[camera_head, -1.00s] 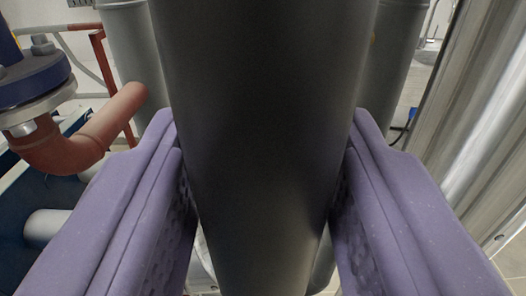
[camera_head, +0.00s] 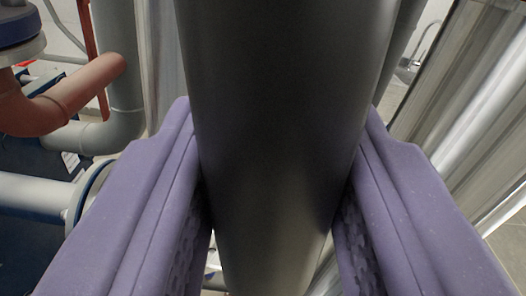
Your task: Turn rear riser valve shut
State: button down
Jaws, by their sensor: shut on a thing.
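My gripper (camera_head: 280,112) has its two purple fingers on either side of a thick dark grey bar (camera_head: 280,60) and is shut on it. The bar runs from the top of the view down between the finger pads, narrowing toward the bottom. It looks like the valve's handle, but the valve body is not visible, so I cannot tell how far it is turned. The bar hides most of what lies behind it.
At the left are a red-brown elbow pipe (camera_head: 75,92) under a flange (camera_head: 22,45), a grey pipe (camera_head: 118,60) and a white pipe (camera_head: 35,195). Shiny metal pipes (camera_head: 480,110) stand close on the right. A tap (camera_head: 418,55) shows far behind.

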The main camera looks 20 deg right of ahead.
jog(key=s+d+r+n, duration=0.2)
jog(key=d+r+n, duration=0.9)
jog(key=r+n, duration=0.3)
jog(key=shift+s+d+n+b, duration=0.2)
jog(key=shift+d+n+b, duration=0.15)
jog(key=shift+n, duration=0.75)
jog(key=shift+r, duration=0.2)
jog(key=c, duration=0.8)
grip_release()
jog(key=shift+o, duration=0.2)
jog(key=shift+f, duration=0.1)
jog(key=shift+a, duration=0.1)
jog(key=s+a, duration=0.1)
jog(key=s, duration=0.6)
jog(key=shift+s+a, duration=0.25)
jog(key=shift+s, duration=0.05)
